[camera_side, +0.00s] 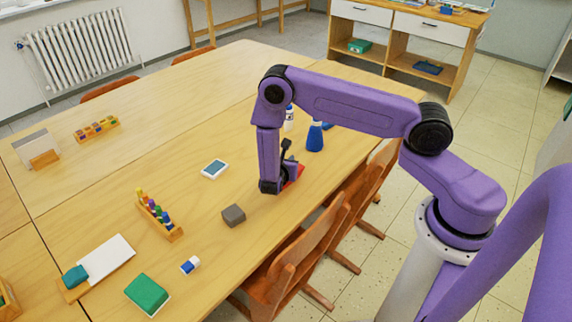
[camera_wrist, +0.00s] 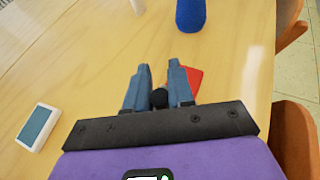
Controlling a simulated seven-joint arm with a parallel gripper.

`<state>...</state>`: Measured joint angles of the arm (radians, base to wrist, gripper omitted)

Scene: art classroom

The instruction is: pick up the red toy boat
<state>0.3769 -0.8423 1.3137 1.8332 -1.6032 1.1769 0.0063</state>
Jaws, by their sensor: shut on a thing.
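The red toy boat (camera_side: 299,172) is on the wooden table near its right edge, mostly hidden behind my gripper (camera_side: 284,183) in the side view. In the wrist view a flat red part of the boat (camera_wrist: 194,79) shows beside the right finger. My gripper (camera_wrist: 157,82) points down at the table, its jaws shut on the boat with a narrow gap between the fingers. A dark round knob (camera_wrist: 159,98) shows between the fingers. I cannot tell whether the boat touches the table.
A blue bottle (camera_side: 315,137) stands close behind my gripper. A white and teal box (camera_side: 214,169) and a grey block (camera_side: 233,215) lie to the left. A wooden rack with colored pegs (camera_side: 160,216) is farther left. Wooden chairs (camera_side: 300,255) line the near edge.

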